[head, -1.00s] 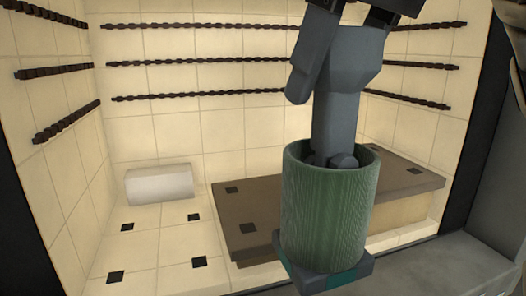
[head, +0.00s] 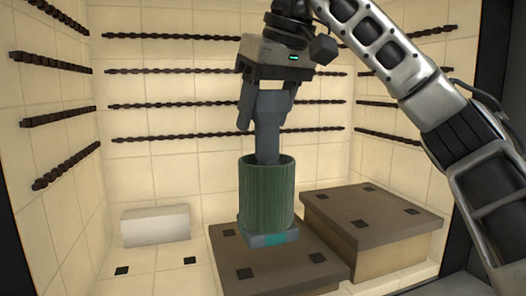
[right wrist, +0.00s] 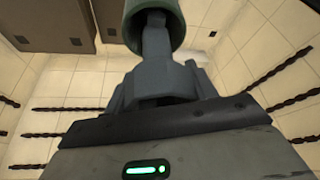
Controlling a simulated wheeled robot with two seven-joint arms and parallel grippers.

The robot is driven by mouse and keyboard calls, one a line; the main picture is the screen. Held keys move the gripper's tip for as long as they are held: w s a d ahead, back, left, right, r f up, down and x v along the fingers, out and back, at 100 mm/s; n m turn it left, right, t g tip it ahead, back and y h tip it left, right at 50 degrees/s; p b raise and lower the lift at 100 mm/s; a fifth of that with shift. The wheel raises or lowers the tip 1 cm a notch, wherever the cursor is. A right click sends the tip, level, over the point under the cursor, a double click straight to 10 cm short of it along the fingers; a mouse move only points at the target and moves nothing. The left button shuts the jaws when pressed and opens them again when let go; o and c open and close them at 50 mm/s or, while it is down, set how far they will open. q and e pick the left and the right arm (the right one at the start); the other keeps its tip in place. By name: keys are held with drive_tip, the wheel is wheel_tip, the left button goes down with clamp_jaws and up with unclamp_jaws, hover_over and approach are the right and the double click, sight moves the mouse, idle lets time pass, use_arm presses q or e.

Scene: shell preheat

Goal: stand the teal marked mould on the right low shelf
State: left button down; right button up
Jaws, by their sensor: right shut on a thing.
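The mould is a green ribbed cylinder (head: 266,195) on a square grey base with a teal patch (head: 277,240), and a grey stem rises from its open top. It is upright inside the tiled chamber, over the low brown shelf (head: 300,268) at the middle front; I cannot tell whether its base touches that shelf. My right gripper (head: 266,120) is above the mould, shut on the grey stem. In the right wrist view, the mould's green rim (right wrist: 155,18) and stem show beyond the jaws (right wrist: 155,85). My left gripper is not in view.
A higher brown slab on a pale block (head: 375,215) stands at the right, close to the low shelf. A white block (head: 155,225) sits at the back left. Dark twisted rods (head: 225,104) run along the walls.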

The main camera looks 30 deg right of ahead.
sight(264, 151)
drive_tip(key=shift+w, duration=0.35)
drive_tip(key=shift+w+d+f, duration=0.1)
drive_tip(key=shift+w+f, duration=0.05)
drive_tip(key=shift+f, duration=0.1)
drive_tip(key=shift+f+b, duration=0.75)
drive_tip(key=shift+f, duration=2.25)
drive_tip(key=shift+w+d+f, duration=0.1)
drive_tip(key=shift+f, duration=0.25)
drive_tip(key=o, duration=1.7)
